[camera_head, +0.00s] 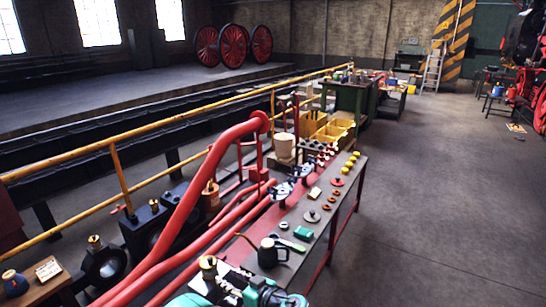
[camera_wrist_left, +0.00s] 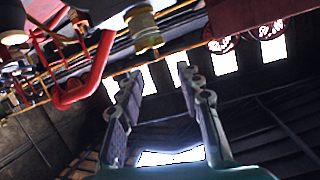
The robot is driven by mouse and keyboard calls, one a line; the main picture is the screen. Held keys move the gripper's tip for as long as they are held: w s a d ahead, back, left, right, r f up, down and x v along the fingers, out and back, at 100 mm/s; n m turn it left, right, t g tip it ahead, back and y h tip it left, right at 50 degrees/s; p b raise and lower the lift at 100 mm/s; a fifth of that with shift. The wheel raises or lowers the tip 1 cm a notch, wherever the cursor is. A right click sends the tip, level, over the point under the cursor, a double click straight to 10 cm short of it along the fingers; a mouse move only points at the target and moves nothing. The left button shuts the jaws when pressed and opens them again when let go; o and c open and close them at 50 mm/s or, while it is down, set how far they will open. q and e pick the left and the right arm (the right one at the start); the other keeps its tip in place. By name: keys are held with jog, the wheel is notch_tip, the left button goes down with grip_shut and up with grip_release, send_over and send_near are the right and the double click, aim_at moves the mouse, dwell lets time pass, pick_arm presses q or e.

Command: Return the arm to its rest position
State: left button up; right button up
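My left gripper (camera_head: 228,282) shows only in part at the bottom edge of the head view, as teal and dark parts low beside the near end of the workbench (camera_head: 318,227). In the left wrist view its two grey fingers (camera_wrist_left: 158,78) stand apart with nothing between them. The fingers point toward the bright windows, and the picture is tilted. A brass fitting (camera_wrist_left: 147,32) shows above the fingers in that view; I cannot tell its distance. My right gripper is not in view.
Thick red pipes (camera_head: 195,190) and a yellow rail (camera_head: 120,182) run along the left.

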pick_arm(q)
jog(key=s+a+r+m+g+h, duration=0.2)
jog(key=s+a+m+h, duration=0.15)
jog(key=s, duration=0.35)
jog(key=s+a+r+m+g+h, duration=0.1)
jog(key=s+a+m+h, duration=0.25)
jog(key=s, duration=0.45)
jog(key=s+d+m+h, duration=0.1)
jog(key=s+d+h, duration=0.1)
jog(key=s+h, duration=0.2)
jog(key=s, duration=0.3)
jog(key=shift+s+d+r+t+h, duration=0.2)
jog(key=shift+d+t+h, duration=0.1)
jog(key=shift+d+t, duration=0.1)
